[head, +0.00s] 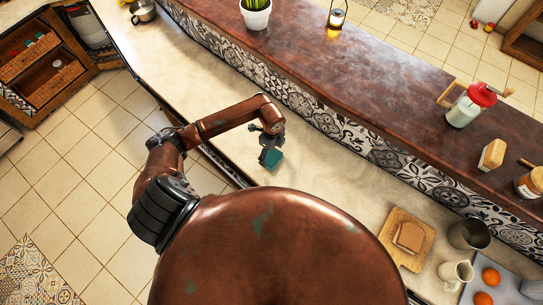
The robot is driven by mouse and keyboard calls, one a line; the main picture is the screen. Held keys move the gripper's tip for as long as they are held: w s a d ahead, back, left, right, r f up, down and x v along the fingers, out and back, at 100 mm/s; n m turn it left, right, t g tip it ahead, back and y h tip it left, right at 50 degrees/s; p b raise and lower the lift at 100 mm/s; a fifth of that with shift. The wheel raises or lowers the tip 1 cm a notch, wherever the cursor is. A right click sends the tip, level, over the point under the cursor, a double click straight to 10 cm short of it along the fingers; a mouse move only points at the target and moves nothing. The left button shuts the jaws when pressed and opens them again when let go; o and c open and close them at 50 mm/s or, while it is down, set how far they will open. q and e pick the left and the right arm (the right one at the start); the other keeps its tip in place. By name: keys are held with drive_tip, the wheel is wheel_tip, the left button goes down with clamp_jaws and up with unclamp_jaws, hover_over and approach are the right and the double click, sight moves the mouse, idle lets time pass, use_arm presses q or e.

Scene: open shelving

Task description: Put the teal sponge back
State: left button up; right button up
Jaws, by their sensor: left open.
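The teal sponge (273,160) is a small blue-green block at the fingertips of my left gripper (270,151), over the pale counter in the middle of the head view. My left arm comes in from the left and bends down to it. The left gripper is open, with its fingers at the sponge's upper edge; I cannot tell whether they touch it, or whether the sponge rests on the counter. My right gripper is not in view.
The pale counter (345,195) is clear around the sponge. A tiled riser leads up to a raised brown bar top (360,80). At right are a cutting board (390,250) with bread, a metal cup (468,234), a white pitcher (455,273) and a tray with oranges (490,276).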

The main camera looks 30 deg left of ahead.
sight(272, 157)
use_arm(q)
wheel_tip(272, 157, up, 8)
drive_tip(key=b, duration=0.1)
drive_tip(key=shift+r, duration=0.25)
